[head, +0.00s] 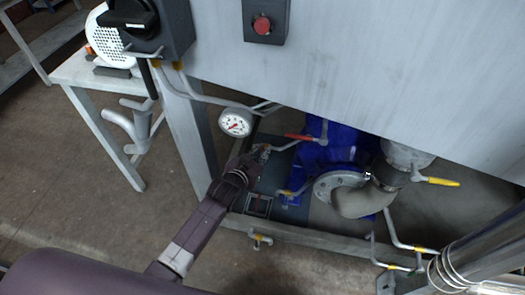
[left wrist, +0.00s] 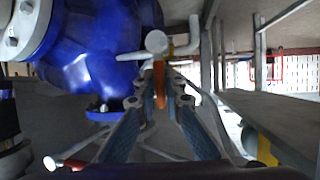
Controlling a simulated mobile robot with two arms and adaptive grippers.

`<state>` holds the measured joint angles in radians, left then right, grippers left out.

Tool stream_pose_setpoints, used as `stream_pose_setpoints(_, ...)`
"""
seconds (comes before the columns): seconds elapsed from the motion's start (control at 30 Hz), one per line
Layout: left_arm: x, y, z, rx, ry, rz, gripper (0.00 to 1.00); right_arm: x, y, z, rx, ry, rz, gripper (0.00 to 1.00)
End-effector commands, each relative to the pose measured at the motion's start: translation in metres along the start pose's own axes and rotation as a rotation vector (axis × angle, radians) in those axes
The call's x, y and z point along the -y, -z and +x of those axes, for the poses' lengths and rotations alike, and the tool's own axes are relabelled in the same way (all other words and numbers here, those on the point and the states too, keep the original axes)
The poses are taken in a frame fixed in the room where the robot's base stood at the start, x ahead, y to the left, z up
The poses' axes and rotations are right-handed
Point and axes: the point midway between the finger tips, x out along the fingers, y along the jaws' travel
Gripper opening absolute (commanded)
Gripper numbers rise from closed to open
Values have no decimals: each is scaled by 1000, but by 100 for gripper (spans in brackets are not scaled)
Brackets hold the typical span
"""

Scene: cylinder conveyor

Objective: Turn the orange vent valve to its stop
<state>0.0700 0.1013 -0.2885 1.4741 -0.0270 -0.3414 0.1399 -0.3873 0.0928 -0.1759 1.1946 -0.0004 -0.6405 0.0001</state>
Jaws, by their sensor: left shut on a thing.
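The orange vent valve handle (left wrist: 159,82) shows between my left gripper's fingers in the left wrist view, below a round grey pipe end (left wrist: 157,42). My left gripper (left wrist: 160,95) is shut on this handle. In the head view my left gripper (head: 261,153) reaches in beside the blue pump, just below the pressure gauge; its fingers hide most of the handle there. How far the valve is turned cannot be told. My right gripper is not in view.
The blue pump (head: 340,148) has a red-handled valve (head: 299,137) close to my left gripper. A yellow-handled valve (head: 441,181) is farther right. A large grey panel (head: 380,70) overhangs the pump. Thin pipes run along the frame.

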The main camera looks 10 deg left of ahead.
Motion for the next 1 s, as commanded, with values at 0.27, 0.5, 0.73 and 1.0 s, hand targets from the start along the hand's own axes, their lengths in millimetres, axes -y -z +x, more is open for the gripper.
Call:
stream_pose_setpoints(0.27, -1, -2, 0, 3, -1, 1, 27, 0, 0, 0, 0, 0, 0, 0)
stream_pose_setpoints(0.5, 0, -1, -2, 1, -1, 1, 27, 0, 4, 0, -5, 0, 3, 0)
stream_pose_setpoints(0.73, 0, -2, -24, 1, -1, 0, 27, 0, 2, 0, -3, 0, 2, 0)
stream_pose_setpoints(1.0, -1, -2, -76, 3, -2, 1, 27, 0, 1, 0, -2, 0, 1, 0)
